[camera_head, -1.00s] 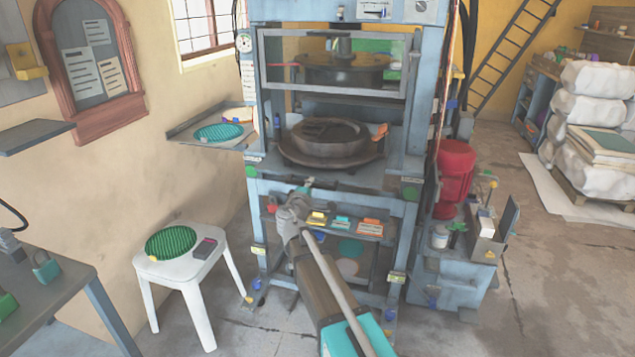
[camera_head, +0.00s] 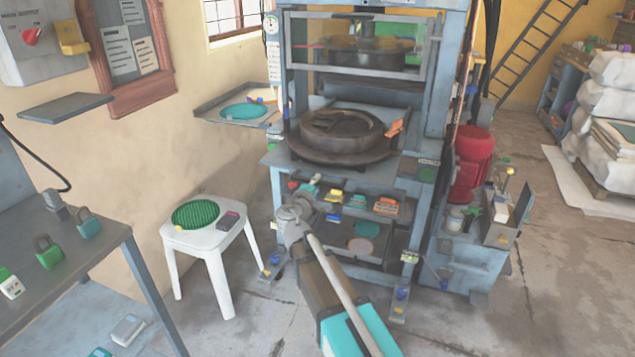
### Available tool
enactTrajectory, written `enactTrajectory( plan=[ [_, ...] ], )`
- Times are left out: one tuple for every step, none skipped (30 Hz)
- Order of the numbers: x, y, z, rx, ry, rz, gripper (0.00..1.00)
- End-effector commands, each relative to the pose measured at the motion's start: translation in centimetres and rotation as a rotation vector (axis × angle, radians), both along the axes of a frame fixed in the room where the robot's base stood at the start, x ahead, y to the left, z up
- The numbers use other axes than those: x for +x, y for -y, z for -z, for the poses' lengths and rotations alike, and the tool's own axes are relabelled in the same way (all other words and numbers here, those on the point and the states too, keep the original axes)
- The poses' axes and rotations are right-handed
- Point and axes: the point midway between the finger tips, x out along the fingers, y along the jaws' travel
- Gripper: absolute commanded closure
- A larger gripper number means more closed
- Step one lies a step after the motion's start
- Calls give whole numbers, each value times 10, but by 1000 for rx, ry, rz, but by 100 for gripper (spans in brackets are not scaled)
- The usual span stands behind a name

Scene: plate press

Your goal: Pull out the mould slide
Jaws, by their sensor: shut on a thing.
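The mould slide carries a dark round mould (camera_head: 345,135) on a wide brown disc (camera_head: 312,153) in the press opening. It sits partly forward, towards the front edge of the blue-grey press frame (camera_head: 275,190). A small teal handle (camera_head: 316,180) shows at the slide's front. My gripper (camera_head: 309,188) is at this handle, shut on it, below and in front of the mould. The fingers are small in view and partly merge with the handle. An orange piece (camera_head: 396,126) stands at the mould's right.
A white stool (camera_head: 228,238) with a green disc stands left of the press. A side tray (camera_head: 210,116) juts out at the press's left. A red motor (camera_head: 472,160) is at its right. A grey bench (camera_head: 60,250) fills the left foreground.

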Motion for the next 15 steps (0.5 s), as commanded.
enactTrajectory(
  plan=[
    [1,0,0,0,0,0,100],
    [1,0,0,0,0,0,100],
    [1,0,0,0,0,0,74],
    [1,0,0,0,0,0,68],
    [1,0,0,0,0,0,66],
    [1,0,0,0,0,0,66],
    [1,0,0,0,0,0,66],
    [1,0,0,0,0,0,66],
    [1,0,0,0,0,0,66],
    [1,0,0,0,0,0,66],
    [1,0,0,0,0,0,66],
    [1,0,0,0,0,0,66],
    [1,0,0,0,0,0,66],
    [1,0,0,0,0,0,66],
    [1,0,0,0,0,0,66]
  ],
)
